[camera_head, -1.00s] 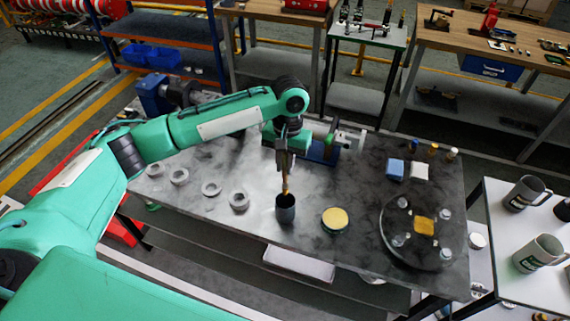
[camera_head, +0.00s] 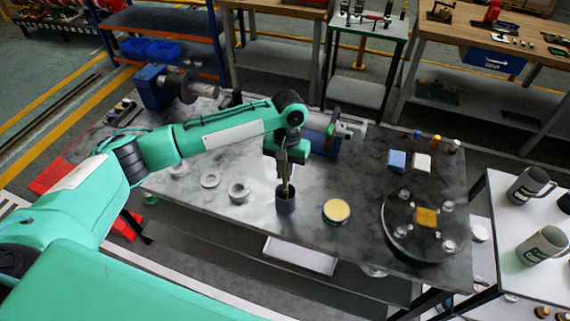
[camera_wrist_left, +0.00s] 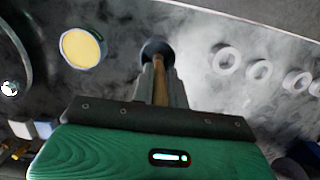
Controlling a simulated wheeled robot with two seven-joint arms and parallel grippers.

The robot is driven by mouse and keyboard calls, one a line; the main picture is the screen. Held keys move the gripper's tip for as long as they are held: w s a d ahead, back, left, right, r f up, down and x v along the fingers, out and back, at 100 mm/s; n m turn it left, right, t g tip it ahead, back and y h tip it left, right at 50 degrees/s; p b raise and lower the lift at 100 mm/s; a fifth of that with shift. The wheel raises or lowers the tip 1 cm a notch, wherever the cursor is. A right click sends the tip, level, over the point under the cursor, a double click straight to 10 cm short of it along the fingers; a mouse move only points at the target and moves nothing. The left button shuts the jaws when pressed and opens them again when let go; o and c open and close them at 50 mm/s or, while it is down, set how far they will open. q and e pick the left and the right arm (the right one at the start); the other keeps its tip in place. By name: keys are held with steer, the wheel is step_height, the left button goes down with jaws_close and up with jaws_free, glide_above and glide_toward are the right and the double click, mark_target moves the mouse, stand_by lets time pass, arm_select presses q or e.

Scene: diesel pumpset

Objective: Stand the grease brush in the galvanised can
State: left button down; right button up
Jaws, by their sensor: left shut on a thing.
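The galvanised can (camera_head: 286,206), a small dark grey cylinder, stands upright on the metal bench top. My left gripper (camera_head: 285,180) is right above it, pointing down. It is shut on the grease brush (camera_head: 286,187), a thin brown wooden stick held upright. The brush's lower end is inside the can's mouth; how deep it reaches is hidden. In the left wrist view the brush handle (camera_wrist_left: 161,80) runs between the fingers toward the can's opening (camera_wrist_left: 157,49). My right gripper is not in view.
A round yellow-topped tin (camera_head: 336,211) stands right of the can. Grey rings (camera_head: 238,191) lie to its left. A dark round plate (camera_head: 420,229) with several knobs is further right. Blue (camera_head: 397,160) and white blocks (camera_head: 421,162) sit behind it.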

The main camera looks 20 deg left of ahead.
arm_select(q)
steer(key=shift+f, duration=0.6)
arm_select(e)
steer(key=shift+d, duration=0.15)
arm_select(q)
steer(key=c, duration=1.3)
jaws_free()
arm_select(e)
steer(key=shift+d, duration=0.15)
arm_select(q)
steer(key=r+b, duration=0.1)
steer(key=r, duration=0.3)
steer(key=w+r+b, duration=0.1)
steer(key=r, duration=0.4)
steer(key=w+r+b, duration=0.1)
steer(key=r, duration=0.3)
steer(key=shift+r, duration=0.35)
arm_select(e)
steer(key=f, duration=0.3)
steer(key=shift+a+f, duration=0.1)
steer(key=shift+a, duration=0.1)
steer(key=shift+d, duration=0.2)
